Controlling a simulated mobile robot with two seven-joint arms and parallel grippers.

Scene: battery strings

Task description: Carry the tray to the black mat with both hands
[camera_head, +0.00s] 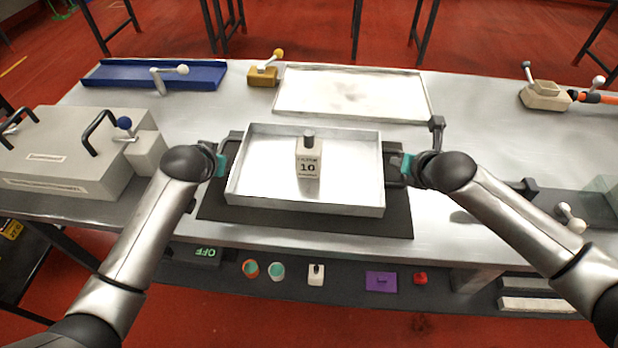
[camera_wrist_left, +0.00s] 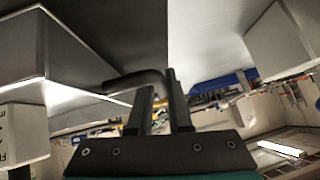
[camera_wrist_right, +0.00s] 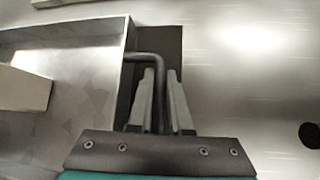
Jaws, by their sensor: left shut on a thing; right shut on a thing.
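The tray (camera_head: 256,192) is a shallow metal tray with a raised rim, over the black mat (camera_head: 398,217) in the middle of the bench. A pale block marked 10 (camera_head: 308,165) with a dark knob stands upright in it. My left gripper (camera_head: 222,160) is at the tray's left side, shut on a dark bent handle (camera_wrist_left: 140,79) in the left wrist view. My right gripper (camera_head: 398,168) is at the right side, shut on the other handle (camera_wrist_right: 148,56). I cannot tell whether the tray's underside touches the mat.
A grey case (camera_head: 60,150) with black handles stands at the left. A blue tray (camera_head: 120,76), a yellow-brown block (camera_head: 262,77) and a white tray (camera_head: 350,95) lie at the back. A beige fixture (camera_head: 545,95) is at the right. Bare bench (camera_head: 480,135) lies right of the mat.

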